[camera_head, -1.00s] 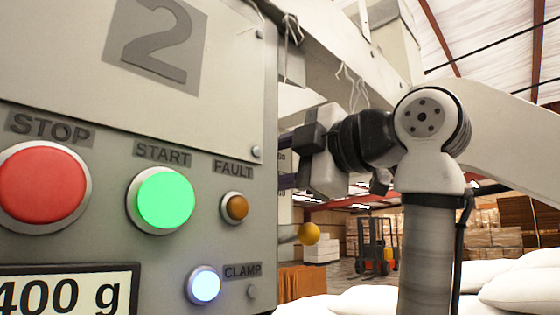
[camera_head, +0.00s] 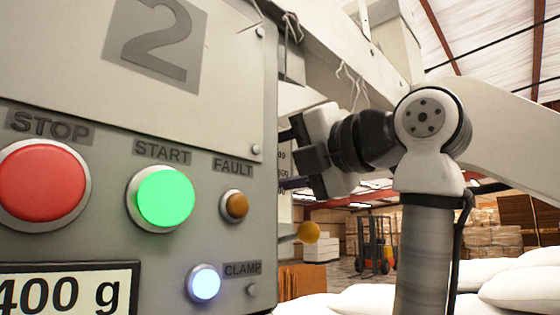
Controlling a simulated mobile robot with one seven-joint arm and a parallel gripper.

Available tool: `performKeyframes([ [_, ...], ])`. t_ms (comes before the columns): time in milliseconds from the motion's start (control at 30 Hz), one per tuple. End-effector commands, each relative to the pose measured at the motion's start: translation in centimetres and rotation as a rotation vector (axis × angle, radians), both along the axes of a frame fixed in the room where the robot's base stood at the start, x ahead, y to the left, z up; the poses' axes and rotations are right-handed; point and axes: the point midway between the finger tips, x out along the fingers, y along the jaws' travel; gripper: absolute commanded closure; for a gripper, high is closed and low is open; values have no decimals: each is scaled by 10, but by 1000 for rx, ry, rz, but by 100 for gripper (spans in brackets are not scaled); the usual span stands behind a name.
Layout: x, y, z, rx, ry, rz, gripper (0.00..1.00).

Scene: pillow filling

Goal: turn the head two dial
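The head two panel, a grey box (camera_head: 215,90) marked with a large 2, fills the left of the view. My gripper (camera_head: 289,160) is just past the panel's right edge, pointing left. Its two dark fingers show apart, one above the other, but their tips are hidden behind that edge. The dial itself does not show. A strip of pale plate with partly covered dark figures (camera_head: 283,161) shows between the fingers. I cannot tell whether the fingers touch or hold anything.
The panel carries a red STOP button (camera_head: 42,184), a lit green START button (camera_head: 165,198), an amber FAULT lamp (camera_head: 235,205) and a lit CLAMP lamp (camera_head: 204,284). White sacks (camera_head: 505,285) lie lower right.

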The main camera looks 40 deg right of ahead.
Motion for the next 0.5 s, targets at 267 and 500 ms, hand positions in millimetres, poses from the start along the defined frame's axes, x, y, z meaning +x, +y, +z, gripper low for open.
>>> performKeyframes([
  [267,0,0,-1,-31,0,0,76],
  [500,0,0,-1,-31,0,0,76],
])
